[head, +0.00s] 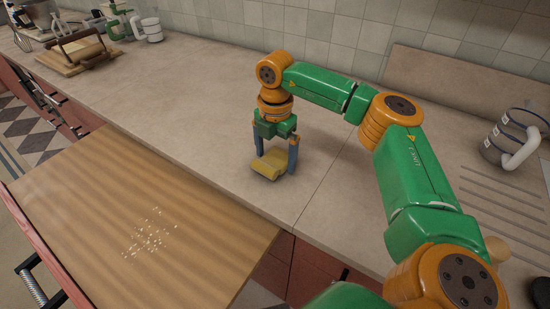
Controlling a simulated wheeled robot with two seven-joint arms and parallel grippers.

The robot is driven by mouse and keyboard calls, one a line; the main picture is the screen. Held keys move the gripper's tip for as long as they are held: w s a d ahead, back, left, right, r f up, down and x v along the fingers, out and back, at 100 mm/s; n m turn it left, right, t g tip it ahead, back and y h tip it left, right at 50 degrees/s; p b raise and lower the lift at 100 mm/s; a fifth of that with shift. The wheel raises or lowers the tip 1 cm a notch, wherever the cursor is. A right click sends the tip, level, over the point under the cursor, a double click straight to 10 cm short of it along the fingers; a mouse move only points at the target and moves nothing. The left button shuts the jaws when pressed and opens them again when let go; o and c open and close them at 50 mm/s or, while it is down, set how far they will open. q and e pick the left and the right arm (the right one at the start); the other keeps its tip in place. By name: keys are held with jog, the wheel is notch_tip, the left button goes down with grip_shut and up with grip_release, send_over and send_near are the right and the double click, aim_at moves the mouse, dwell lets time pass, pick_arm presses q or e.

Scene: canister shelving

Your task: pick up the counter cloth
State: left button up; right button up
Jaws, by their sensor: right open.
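The counter cloth (265,170) is a small folded yellow piece lying on the beige counter, near its front edge. My right gripper (275,160) points straight down over the cloth, with its two fingers apart on either side of it. The fingertips are low, close to the counter; I cannot tell whether they touch the cloth. The far part of the cloth is partly hidden between the fingers. My left gripper is not in the head view.
A pulled-out wooden board (130,210) with scattered pale crumbs (152,236) lies left of the cloth. The counter behind the gripper is clear.

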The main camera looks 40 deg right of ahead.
jog(key=shift+f, duration=0.25)
jog(key=shift+c, duration=0.4)
jog(key=c, duration=1)
jog(key=shift+r, duration=0.1)
jog(key=shift+w+r, duration=0.1)
jog(key=shift+r, duration=0.25)
jog(key=s+a+r+b, duration=0.1)
jog(key=r, duration=0.1)
jog(key=s+a+r, duration=0.1)
jog(key=r, duration=0.2)
jog(key=s+a+r+b, duration=0.1)
jog(key=r, duration=0.2)
jog(key=shift+s+a+b, duration=0.2)
jog(key=shift+a+b, duration=0.1)
jog(key=shift+a, duration=0.1)
jog(key=s+a+r, duration=0.4)
jog(key=s+a, duration=0.2)
jog(key=shift+a, duration=0.35)
